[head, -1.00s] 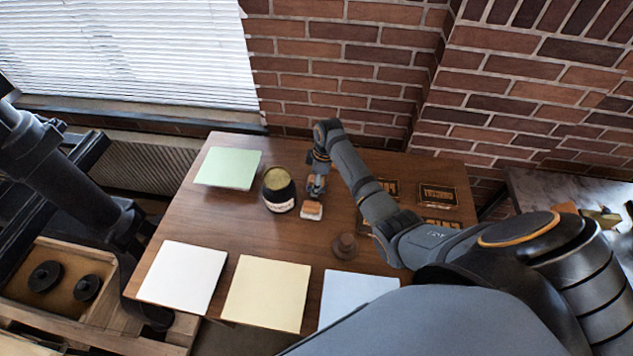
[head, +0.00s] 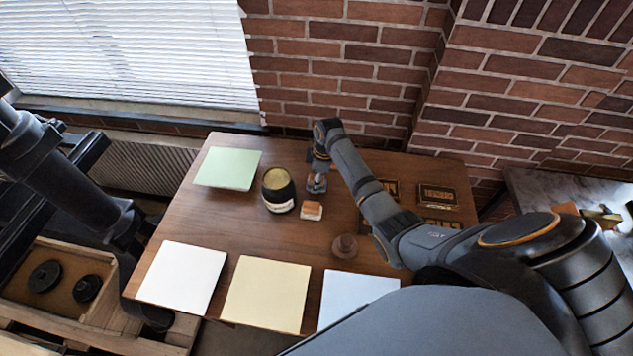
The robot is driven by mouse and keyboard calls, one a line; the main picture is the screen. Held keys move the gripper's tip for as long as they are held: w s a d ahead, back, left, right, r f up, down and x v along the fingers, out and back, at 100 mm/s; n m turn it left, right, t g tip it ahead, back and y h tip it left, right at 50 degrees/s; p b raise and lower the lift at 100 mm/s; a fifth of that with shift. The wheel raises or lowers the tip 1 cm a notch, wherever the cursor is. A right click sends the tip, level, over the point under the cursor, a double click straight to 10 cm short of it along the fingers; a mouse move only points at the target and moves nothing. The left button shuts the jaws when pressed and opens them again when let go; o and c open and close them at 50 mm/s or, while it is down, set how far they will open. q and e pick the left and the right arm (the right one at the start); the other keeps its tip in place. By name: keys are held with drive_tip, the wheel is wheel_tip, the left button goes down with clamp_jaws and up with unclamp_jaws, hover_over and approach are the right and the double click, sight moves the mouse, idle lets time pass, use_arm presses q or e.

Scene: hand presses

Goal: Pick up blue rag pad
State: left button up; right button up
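The blue rag pad (head: 356,296) looks like a flat pale blue pad at the front edge of the wooden table. My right arm and body cover its lower right part. My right gripper (head: 316,187) is at the back middle of the table, far from the blue pad. It is just above and behind a small block (head: 311,210) with an orange-brown top and white base. The gripper appears apart from the block; its fingers are too small to tell open or shut. My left gripper cannot be made out.
A cream pad (head: 266,293), a white pad (head: 181,277) and a green pad (head: 228,168) lie on the table (head: 240,228). A dark round jar (head: 278,193), a brown knobbed disc (head: 344,247) and dark lettered plates (head: 438,196) stand around.

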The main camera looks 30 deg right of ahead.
drive_tip(key=r, duration=0.1)
drive_tip(key=r+b, duration=0.1)
drive_tip(key=shift+s+a+r, duration=0.1)
drive_tip(key=shift+a+r, duration=0.1)
drive_tip(key=shift+r, duration=0.2)
drive_tip(key=s+a+r+p, duration=0.3)
drive_tip(key=s+a+r, duration=0.6)
drive_tip(key=s, duration=0.1)
drive_tip(key=shift+a+r, duration=0.2)
drive_tip(key=shift+r, duration=0.1)
